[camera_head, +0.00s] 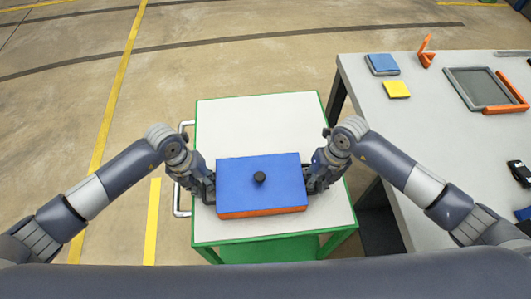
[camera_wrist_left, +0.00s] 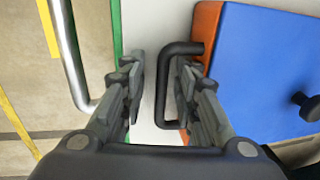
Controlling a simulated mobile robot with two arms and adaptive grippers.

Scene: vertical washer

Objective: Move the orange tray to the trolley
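The orange tray (camera_head: 262,211) is over the white top of the green-framed trolley (camera_head: 258,118), near its front edge. A blue lid or panel (camera_head: 235,180) with a black knob (camera_head: 259,178) covers its top. I cannot tell for certain whether it rests on the surface. My left gripper (camera_head: 207,188) is at its left side. In the left wrist view, the left gripper's fingers (camera_wrist_left: 157,92) are apart, on either side of the bar of the black handle (camera_wrist_left: 163,98), with a gap showing. My right gripper (camera_head: 309,183) is at the tray's right side; its fingers are too small to read.
A grey table (camera_head: 400,125) stands close on the right, with a blue block (camera_head: 382,64), a yellow block (camera_head: 397,89), a grey tray (camera_head: 474,88) and orange parts (camera_head: 426,52). The trolley's metal push handle (camera_head: 180,170) is on its left. The trolley's far half is clear.

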